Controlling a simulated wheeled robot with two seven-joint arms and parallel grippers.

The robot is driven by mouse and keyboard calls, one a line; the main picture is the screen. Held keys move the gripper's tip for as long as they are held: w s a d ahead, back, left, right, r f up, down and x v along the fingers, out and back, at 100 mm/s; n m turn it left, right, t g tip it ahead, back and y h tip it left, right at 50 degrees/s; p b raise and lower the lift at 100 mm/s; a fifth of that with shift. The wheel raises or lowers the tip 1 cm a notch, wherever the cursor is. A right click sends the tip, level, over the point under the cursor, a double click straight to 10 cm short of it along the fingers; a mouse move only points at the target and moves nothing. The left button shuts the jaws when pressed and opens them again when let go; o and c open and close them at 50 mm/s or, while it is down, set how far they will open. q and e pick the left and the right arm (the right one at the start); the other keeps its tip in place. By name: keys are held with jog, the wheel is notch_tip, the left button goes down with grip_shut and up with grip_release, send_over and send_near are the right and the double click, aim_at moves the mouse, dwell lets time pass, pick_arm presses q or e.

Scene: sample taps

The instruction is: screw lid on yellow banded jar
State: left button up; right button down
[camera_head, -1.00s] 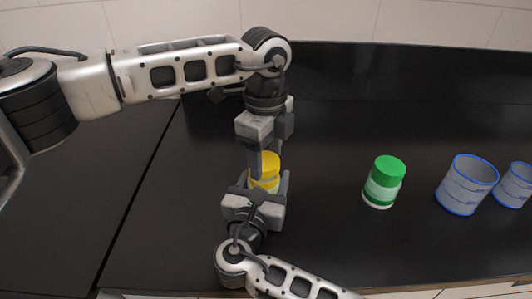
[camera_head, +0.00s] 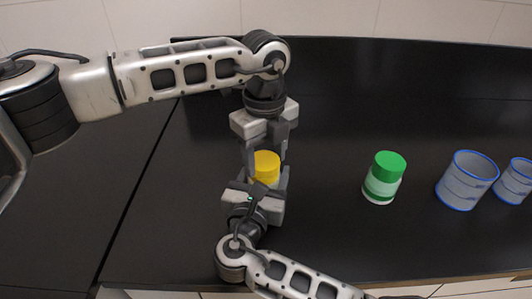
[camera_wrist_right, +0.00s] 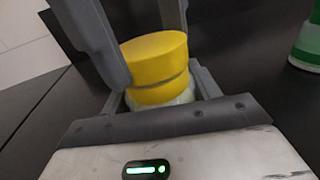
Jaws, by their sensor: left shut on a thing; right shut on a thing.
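The yellow lid (camera_head: 265,160) sits on top of the yellow banded jar, between my two grippers. In the right wrist view the lid (camera_wrist_right: 155,57) rests over the jar's yellow band (camera_wrist_right: 162,91), with a thin dark seam between them. The jar's pale body (camera_wrist_right: 160,105) shows just below the band and is mostly hidden by my right gripper. My left gripper (camera_head: 264,152) points down from above, shut on the lid with a finger on either side. My right gripper (camera_head: 258,184) comes from the front, shut on the jar, which stands about upright.
A jar with a green lid (camera_head: 384,178) stands to the right on the black worktop (camera_head: 330,235). Two clear blue-rimmed cups (camera_head: 466,180) (camera_head: 514,182) stand farther right. The worktop between the grippers and the green jar is clear.

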pick_arm(q)
jog(key=m, duration=0.5)
jog(key=shift+a, duration=0.1)
jog(key=m, duration=0.7)
jog(key=shift+a+m, duration=0.15)
jog(key=shift+m, duration=0.15)
jog(key=m, duration=0.7)
jog(key=shift+w, duration=0.1)
jog(key=m, duration=0.5)
jog(key=shift+w+a, duration=0.1)
jog(key=m, duration=0.7)
jog(key=shift+w+m, duration=0.1)
jog(key=shift+m, duration=0.3)
pick_arm(e)
jog(key=shift+f, duration=0.1)
pick_arm(q)
jog(key=m, duration=0.5)
jog(key=shift+w, duration=0.1)
jog(key=m, duration=0.4)
jog(key=shift+d+m, duration=0.25)
jog(key=shift+m, duration=0.15)
jog(key=m, duration=0.6)
jog(key=shift+d+m, duration=0.1)
jog(key=shift+m, duration=0.3)
jog(key=o, duration=1)
